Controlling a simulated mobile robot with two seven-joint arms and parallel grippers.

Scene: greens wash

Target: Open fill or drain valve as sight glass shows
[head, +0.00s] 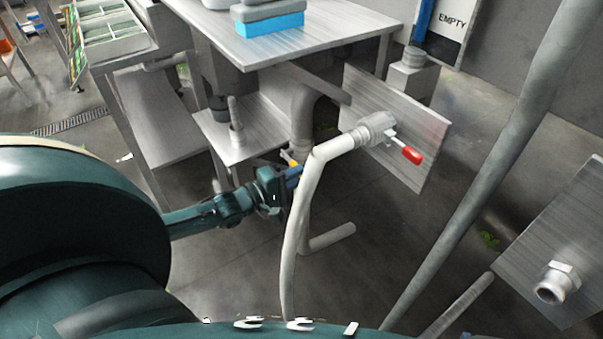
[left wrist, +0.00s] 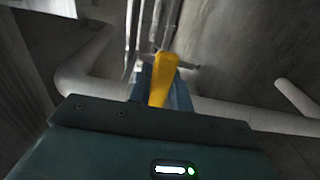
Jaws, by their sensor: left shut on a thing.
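My left gripper (head: 291,172) is under the steel table, its blue fingers shut on a yellow valve handle (head: 290,159). In the left wrist view the yellow handle (left wrist: 163,80) stands between the fingers (left wrist: 162,88). The valve body is mostly hidden. A second valve with a red handle (head: 411,155) sits on a steel plate (head: 428,132), with a pale hose (head: 298,220) running down from it. A sign reading EMPTY (head: 453,22) stands at top right beside a blue strip (head: 423,22); I cannot tell the sight glass level. My right gripper is not in view.
The steel table (head: 345,28) with a blue-based item (head: 270,24) stands above the gripper. Grey pipes (head: 330,238) run below. A thick slanted pole (head: 490,170) and a plate with a threaded fitting (head: 550,288) are at right.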

